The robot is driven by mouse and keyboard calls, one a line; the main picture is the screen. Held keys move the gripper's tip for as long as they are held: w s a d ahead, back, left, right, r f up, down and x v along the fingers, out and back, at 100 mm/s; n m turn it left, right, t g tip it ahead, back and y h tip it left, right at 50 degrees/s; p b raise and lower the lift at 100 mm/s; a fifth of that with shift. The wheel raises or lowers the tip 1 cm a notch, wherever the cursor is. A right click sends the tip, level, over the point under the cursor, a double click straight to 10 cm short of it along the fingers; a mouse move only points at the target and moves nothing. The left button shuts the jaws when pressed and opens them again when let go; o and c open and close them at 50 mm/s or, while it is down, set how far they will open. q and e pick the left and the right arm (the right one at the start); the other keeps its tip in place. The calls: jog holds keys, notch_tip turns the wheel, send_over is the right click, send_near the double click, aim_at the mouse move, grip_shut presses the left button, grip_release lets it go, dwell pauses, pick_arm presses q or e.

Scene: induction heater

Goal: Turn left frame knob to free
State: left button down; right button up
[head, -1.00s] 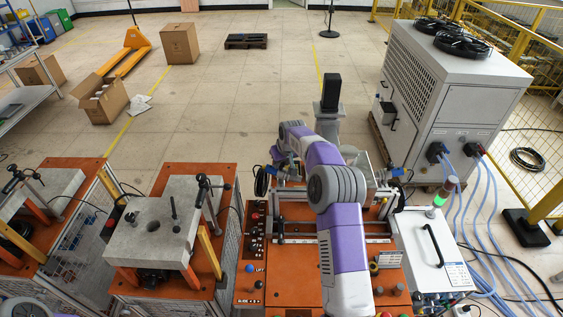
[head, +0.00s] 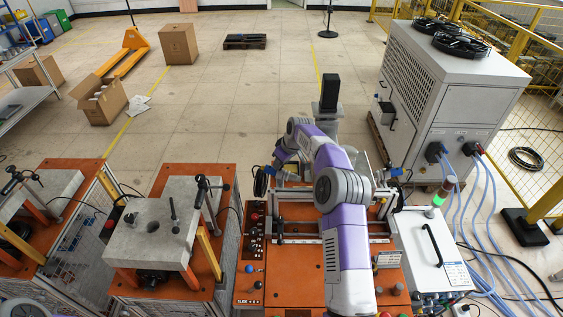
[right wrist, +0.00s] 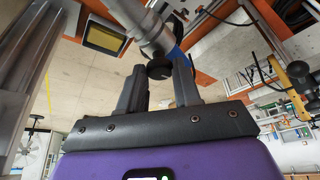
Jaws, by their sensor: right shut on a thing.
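The left frame knob (right wrist: 158,68) is a small black knob on a silver shaft, seen in the right wrist view. My right gripper (right wrist: 160,78) has its two dark fingers on either side of the knob and is shut on it. In the head view the right gripper (head: 270,171) is at the left side of the heater's metal frame (head: 310,198), small and partly hidden by my own arm. The knob cannot be made out clearly there. My left gripper is out of view.
The orange heater bench (head: 290,265) carries a row of buttons. A concrete-topped stand (head: 150,235) is to its left. A white box with a black handle (head: 428,255) and a large chiller (head: 455,105) are to the right. Open floor lies beyond.

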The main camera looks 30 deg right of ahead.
jog(key=o, duration=1.1)
jog(key=shift+c, duration=0.2)
jog(key=b+v, duration=0.1)
jog(key=v, duration=0.6)
jog(key=shift+r, duration=0.3)
jog(key=shift+s, duration=0.1)
jog(key=shift+c, duration=0.2)
